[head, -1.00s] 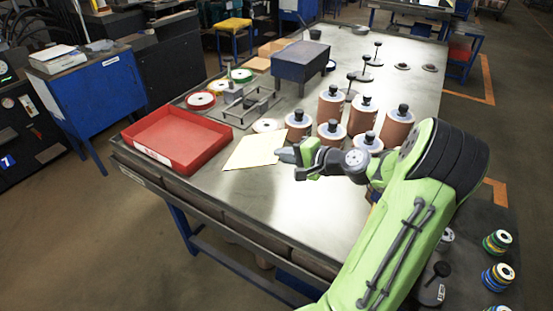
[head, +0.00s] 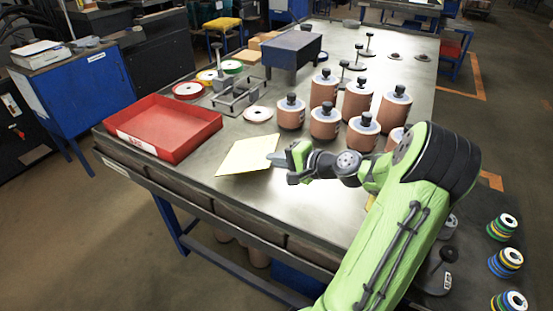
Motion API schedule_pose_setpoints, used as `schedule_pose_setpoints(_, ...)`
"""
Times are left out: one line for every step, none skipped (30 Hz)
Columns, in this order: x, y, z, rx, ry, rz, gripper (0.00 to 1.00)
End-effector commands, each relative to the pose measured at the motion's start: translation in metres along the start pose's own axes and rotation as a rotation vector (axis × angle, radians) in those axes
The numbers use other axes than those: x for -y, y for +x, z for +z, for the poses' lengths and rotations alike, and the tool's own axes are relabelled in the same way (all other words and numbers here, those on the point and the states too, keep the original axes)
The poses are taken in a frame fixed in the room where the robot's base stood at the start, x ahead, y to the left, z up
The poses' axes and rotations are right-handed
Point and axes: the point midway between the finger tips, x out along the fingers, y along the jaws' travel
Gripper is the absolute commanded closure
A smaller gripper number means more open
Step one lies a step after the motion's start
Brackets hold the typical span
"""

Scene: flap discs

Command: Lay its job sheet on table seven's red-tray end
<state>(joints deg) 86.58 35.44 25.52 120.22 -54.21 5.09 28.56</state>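The job sheet (head: 244,157) is a pale yellow sheet at the near left part of the steel table (head: 290,205), just right of the red tray (head: 160,152). My gripper (head: 274,158) reaches in from the right, and its fingertips are at the sheet's right edge and look shut on it. The sheet looks flat and close to the tabletop, with a thin dark line under its near edge. I cannot tell whether it touches the table. The red tray is empty with a white label on its front wall.
Several copper-coloured cylinders with black knobs (head: 325,120) stand behind and beside my gripper. A metal fixture (head: 238,96), a white disc (head: 258,113) and coloured flap discs (head: 187,90) lie behind the tray. Bare tabletop lies in front of the sheet.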

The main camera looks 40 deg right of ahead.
Motion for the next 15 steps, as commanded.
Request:
schedule_pose_setpoints(0.0014,-0.0004,0.0001,0.000,-0.001,0.000,1.00)
schedule_pose_setpoints(0.0015,-0.0004,0.0001,0.000,-0.001,0.000,1.00)
schedule_pose_setpoints(0.0016,-0.0004,0.0001,0.000,-0.001,0.000,0.94)
schedule_pose_setpoints(0.0017,-0.0004,0.0001,0.000,-0.001,0.000,0.89)
schedule_pose_setpoints(0.0017,-0.0005,0.0001,0.000,-0.001,0.000,0.85)
schedule_pose_setpoints(0.0017,-0.0005,0.0002,0.000,-0.001,0.000,0.79)
schedule_pose_setpoints(0.0017,-0.0005,0.0002,0.000,-0.001,0.000,0.74)
schedule_pose_setpoints(0.0017,-0.0004,0.0002,0.000,-0.001,0.000,0.69)
schedule_pose_setpoints(0.0017,-0.0004,0.0001,0.000,-0.001,0.000,0.67)
schedule_pose_setpoints(0.0017,-0.0004,0.0002,0.000,-0.001,0.000,0.67)
schedule_pose_setpoints(0.0017,-0.0004,0.0002,0.000,0.000,0.000,0.67)
schedule_pose_setpoints(0.0017,-0.0004,0.0002,0.000,0.000,0.000,0.67)
schedule_pose_setpoints(0.0016,-0.0004,0.0002,0.000,0.000,0.000,0.67)
schedule_pose_setpoints(0.0016,-0.0004,0.0002,0.000,0.000,0.000,0.67)
schedule_pose_setpoints(0.0015,-0.0005,0.0001,0.000,0.000,0.000,0.67)
